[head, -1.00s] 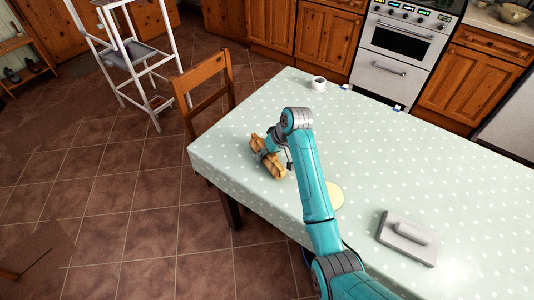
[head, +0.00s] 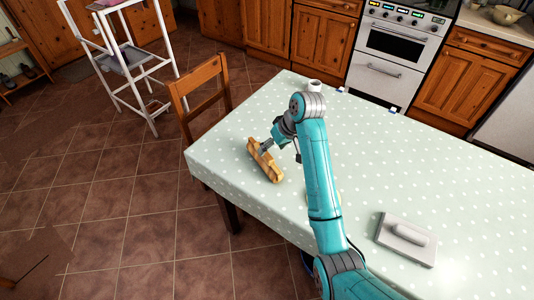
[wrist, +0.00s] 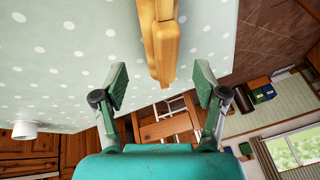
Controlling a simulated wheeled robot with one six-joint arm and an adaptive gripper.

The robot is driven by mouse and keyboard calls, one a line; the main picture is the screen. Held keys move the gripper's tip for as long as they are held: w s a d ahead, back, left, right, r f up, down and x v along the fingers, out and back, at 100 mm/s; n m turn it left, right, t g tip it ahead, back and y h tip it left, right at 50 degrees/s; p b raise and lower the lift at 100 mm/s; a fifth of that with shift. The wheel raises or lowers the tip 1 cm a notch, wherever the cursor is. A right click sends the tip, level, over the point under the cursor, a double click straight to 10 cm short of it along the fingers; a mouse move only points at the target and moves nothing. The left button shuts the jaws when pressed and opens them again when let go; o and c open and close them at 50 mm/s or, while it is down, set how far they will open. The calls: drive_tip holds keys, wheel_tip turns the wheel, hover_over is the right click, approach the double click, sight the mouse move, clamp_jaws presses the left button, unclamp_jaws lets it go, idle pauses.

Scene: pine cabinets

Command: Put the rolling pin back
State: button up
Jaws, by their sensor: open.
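A long wooden piece (head: 265,161) lies near the left edge of the dotted table, beside the chair. It looks like the rolling pin on or against a wooden holder; I cannot clearly separate the two. In the wrist view two wooden parts (wrist: 160,38) run side by side, their near end just ahead of my fingers.
A white mug (head: 314,85) stands at the table's far side, also in the wrist view (wrist: 25,130). A wooden chair (head: 201,93) stands at the left. The right tabletop is mostly clear.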

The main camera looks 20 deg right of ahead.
drive_tip(key=shift+v, duration=2.15)
